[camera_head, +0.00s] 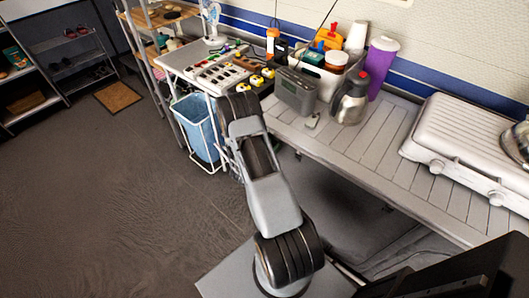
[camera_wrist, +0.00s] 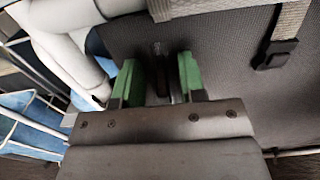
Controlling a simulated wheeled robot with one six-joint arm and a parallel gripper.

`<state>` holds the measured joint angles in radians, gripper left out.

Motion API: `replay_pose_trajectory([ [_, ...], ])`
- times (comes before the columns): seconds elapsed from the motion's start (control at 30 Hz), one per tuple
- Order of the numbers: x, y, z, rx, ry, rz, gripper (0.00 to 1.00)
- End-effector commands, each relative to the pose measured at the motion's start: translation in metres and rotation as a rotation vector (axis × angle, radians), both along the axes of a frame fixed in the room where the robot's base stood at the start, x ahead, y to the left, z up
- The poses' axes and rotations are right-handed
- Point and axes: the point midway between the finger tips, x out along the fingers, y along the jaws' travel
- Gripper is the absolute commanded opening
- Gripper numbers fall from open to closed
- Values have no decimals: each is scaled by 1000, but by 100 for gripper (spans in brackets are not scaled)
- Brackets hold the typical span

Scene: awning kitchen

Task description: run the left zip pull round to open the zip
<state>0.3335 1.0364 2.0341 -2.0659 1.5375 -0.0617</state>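In the wrist view my gripper (camera_wrist: 161,77) shows two green fingertips standing apart, with a gap between them. They are in front of a dark grey woven fabric panel (camera_wrist: 225,50). A small dark upright piece (camera_wrist: 160,55) shows in the gap; it may be the zip pull, but it is too dark to be sure. I see clear space on both sides of it. No zip line can be made out. In the head view my arm hides the gripper and the fabric item.
A strap with a black buckle (camera_wrist: 275,55) hangs at the right of the wrist view. White tubes (camera_wrist: 60,35) are close on the left. In the head view a blue bag on a white frame (camera_head: 195,118) stands left of my arm, beside the crowded counter (camera_head: 340,142).

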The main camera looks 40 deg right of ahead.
Motion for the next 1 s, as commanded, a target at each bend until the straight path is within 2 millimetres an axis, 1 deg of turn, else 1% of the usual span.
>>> replay_pose_trajectory([
  [0.17,-3,28,0,-1,2,6,37],
  [0.4,-12,77,-1,-1,0,6,37],
  [0.6,-17,109,0,-2,0,5,37],
  [0.8,-20,127,0,-2,-1,2,37],
  [1.0,-22,131,1,-2,-1,-1,37],
])
